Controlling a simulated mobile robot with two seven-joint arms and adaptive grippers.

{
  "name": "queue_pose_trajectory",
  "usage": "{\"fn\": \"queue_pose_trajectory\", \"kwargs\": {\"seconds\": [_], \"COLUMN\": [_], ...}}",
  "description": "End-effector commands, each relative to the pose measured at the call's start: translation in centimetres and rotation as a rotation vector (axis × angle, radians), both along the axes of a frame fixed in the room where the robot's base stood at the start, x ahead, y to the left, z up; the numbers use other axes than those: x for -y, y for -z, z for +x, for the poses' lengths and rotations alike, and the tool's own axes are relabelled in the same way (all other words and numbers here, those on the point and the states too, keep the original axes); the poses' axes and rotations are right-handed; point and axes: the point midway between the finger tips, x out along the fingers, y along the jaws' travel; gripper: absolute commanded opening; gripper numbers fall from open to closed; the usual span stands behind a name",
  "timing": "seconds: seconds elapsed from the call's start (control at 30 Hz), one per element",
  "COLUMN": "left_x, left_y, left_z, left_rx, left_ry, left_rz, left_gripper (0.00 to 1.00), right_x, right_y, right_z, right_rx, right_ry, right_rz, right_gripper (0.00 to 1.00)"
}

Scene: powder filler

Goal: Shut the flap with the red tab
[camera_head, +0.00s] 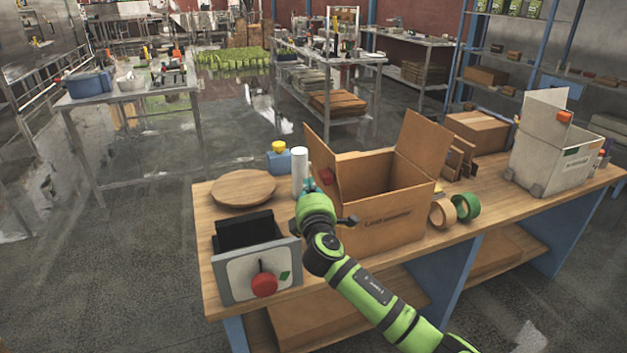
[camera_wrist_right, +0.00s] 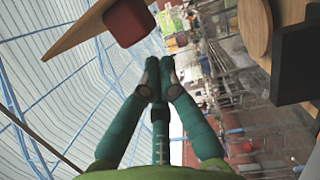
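An open cardboard box (camera_head: 385,222) stands on the wooden workbench. Its left flap (camera_head: 318,152) stands up, tilted outward, with a red tab (camera_head: 326,176) on it. In the right wrist view the red tab (camera_wrist_right: 130,22) and the flap's brown edge (camera_wrist_right: 80,32) show at the top, above and left of the fingertips. The box's right flap (camera_head: 424,146) also stands up. My right gripper (camera_head: 307,186) is left of the box, beside the red-tab flap. Its teal fingertips (camera_wrist_right: 160,80) meet closely with nothing visible between them. My left gripper is not in view.
Left of the box are a white cylinder (camera_head: 299,165), a yellow-capped blue container (camera_head: 279,159) and a round wooden board (camera_head: 243,188). A panel device with a red knob (camera_head: 264,285) stands front left. Tape rolls (camera_head: 467,206) and a white box (camera_head: 545,160) stand to the right.

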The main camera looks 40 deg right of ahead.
Motion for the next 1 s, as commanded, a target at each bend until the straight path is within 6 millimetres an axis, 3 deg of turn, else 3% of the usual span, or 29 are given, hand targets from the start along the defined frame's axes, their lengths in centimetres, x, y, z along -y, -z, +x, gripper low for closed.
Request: {"fn": "queue_pose_trajectory", "kwargs": {"seconds": [0.2, 1.0], "left_x": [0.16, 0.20], "left_y": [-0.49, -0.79], "left_z": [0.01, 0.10], "left_rx": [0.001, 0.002], "left_ry": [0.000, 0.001], "left_rz": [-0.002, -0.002], "left_gripper": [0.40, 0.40], "right_x": [0.96, 1.26], "right_y": [-0.10, -0.72], "right_z": [-0.28, 0.65], "right_rx": [-0.001, 0.019], "right_ry": [-0.001, 0.000], "right_rz": [0.001, 0.077], "right_gripper": [0.00, 0.00]}}
